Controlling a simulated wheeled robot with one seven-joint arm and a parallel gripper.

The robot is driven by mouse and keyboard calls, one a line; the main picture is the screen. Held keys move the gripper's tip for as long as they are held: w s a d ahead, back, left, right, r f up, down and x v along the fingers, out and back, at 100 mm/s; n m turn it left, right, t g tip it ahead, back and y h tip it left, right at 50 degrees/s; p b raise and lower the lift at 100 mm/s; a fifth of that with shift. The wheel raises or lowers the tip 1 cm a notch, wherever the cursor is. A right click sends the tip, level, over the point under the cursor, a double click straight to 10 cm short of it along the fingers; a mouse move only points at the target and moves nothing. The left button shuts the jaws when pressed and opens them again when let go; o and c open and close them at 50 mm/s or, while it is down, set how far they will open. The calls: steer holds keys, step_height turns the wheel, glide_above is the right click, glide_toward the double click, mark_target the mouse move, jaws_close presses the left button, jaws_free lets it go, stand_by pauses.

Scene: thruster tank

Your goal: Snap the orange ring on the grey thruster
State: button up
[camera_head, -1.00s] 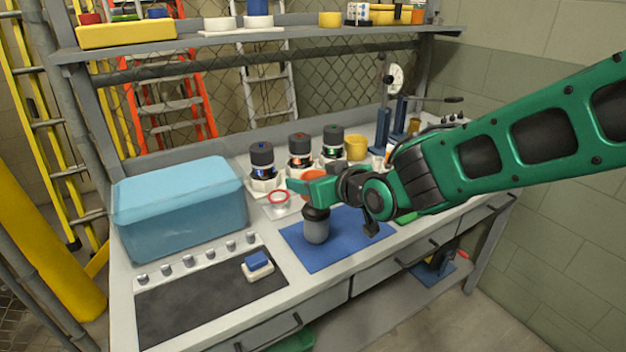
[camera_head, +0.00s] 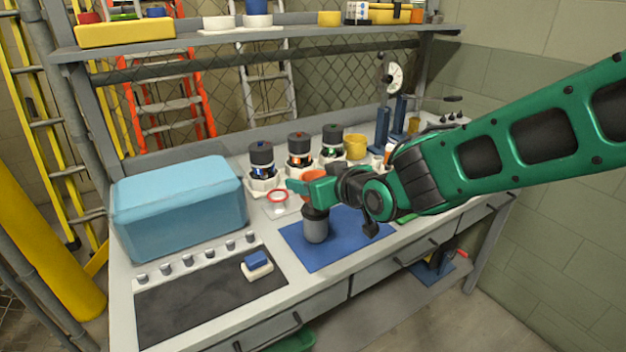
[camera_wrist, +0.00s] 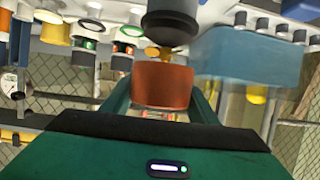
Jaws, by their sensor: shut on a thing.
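The grey thruster (camera_head: 316,231) stands upright on a blue mat (camera_head: 352,246), with a dark collar at its top. My gripper (camera_head: 314,190) is directly above it. In the wrist view my gripper (camera_wrist: 161,92) is shut on the orange ring (camera_wrist: 161,85), held between its green fingers. The thruster's dark body (camera_wrist: 171,20) shows at the top of that view, with a brass-coloured tip (camera_wrist: 158,53) at the ring's near edge. I cannot tell whether the tip is inside the ring. In the head view, fingers partly hide the ring (camera_head: 314,174).
Several dark-topped thrusters in white holders, one of them here (camera_head: 299,150), stand behind my gripper. A red ring (camera_head: 277,197) lies on a white plate. A blue box (camera_head: 180,215) is at left. A blue-and-white block (camera_head: 257,264) sits on the dark panel, and a yellow cup (camera_head: 355,147) stands at the back.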

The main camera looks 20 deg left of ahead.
steer(key=shift+f, duration=2.1)
stand_by(0.8)
steer(key=o, duration=1.1)
steer(key=v, duration=1.1)
steer(key=shift+f, duration=0.1)
